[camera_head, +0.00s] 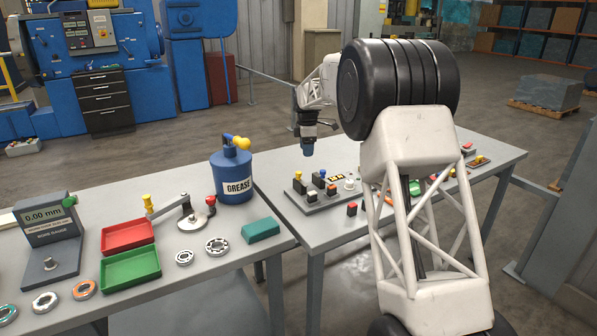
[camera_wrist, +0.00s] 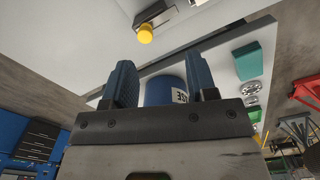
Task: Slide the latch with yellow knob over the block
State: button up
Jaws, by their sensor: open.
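A grey base plate (camera_head: 318,203) with small dark uprights and coloured knobs stands on the right-hand table. A yellow knob (camera_head: 298,176) tops a dark part at its left end; a blue knob is beside it. In the wrist view a yellow knob (camera_wrist: 145,33) sticks out from a dark and grey piece at the top. I cannot tell the latch's block apart at this size. My gripper (camera_head: 308,150) points down above the plate, clear of it. Its two blue fingers (camera_wrist: 160,82) are apart with nothing held between them.
A blue grease can (camera_head: 231,172) and a teal block (camera_head: 261,230) stand on the left table, with red (camera_head: 128,236) and green (camera_head: 131,269) trays. A small red-topped block (camera_head: 352,208) stands before the plate. My arm hides part of the right table.

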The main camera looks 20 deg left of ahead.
aim_at(299, 172)
jog(key=shift+n, duration=0.6)
jog(key=a+f, duration=0.1)
jog(key=w+a+f, duration=0.1)
jog(key=a+f, duration=0.1)
jog(key=shift+w+a, duration=0.3)
jog(key=shift+w, duration=0.1)
jog(key=shift+f, duration=0.15)
jog(key=shift+f, duration=3.8)
grip_shut()
